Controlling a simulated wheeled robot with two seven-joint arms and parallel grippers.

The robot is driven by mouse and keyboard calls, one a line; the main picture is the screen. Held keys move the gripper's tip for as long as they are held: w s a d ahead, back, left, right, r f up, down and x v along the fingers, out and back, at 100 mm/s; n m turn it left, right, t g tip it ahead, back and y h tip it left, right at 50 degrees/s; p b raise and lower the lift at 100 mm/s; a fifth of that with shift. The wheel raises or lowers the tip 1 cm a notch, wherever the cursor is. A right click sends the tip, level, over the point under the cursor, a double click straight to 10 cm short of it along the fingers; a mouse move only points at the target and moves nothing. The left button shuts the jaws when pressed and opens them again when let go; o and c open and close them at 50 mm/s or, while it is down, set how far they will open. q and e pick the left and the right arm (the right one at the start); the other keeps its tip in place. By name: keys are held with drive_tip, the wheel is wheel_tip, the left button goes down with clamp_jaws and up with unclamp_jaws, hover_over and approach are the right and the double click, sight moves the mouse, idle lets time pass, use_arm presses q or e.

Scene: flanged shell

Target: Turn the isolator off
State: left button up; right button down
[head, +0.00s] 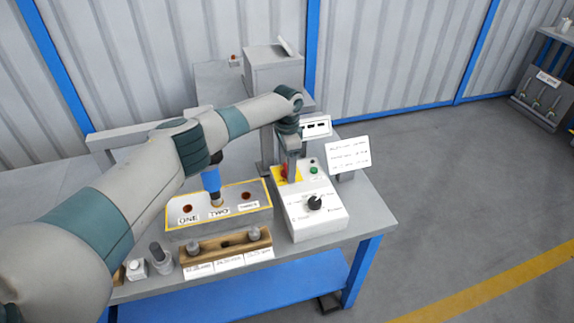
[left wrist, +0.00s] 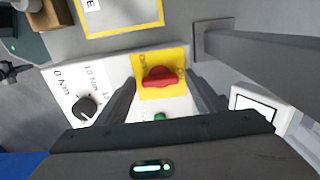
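The isolator is a red rotary handle (head: 285,171) on a yellow plate (head: 278,179), set on the white sloped control box (head: 325,215). In the left wrist view the red handle (left wrist: 160,77) lies across the yellow plate (left wrist: 177,54). My left gripper (head: 289,166) is over the isolator. In the left wrist view the fingers of my left gripper (left wrist: 166,84) are apart, one on each side of the handle, with gaps visible. In the head view the gripper hides part of the handle. My right gripper is not in view.
The box also carries a black knob (head: 315,203) and a green button (head: 314,170). A sign (head: 348,153) stands behind it to the right. A yellow-edged tray (head: 255,217) with a blue-topped part (head: 211,181) and a wooden rack (head: 207,249) lie left. A grey post (left wrist: 260,65) stands close by.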

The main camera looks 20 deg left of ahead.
use_arm(q)
drive_tip(key=c, duration=0.9)
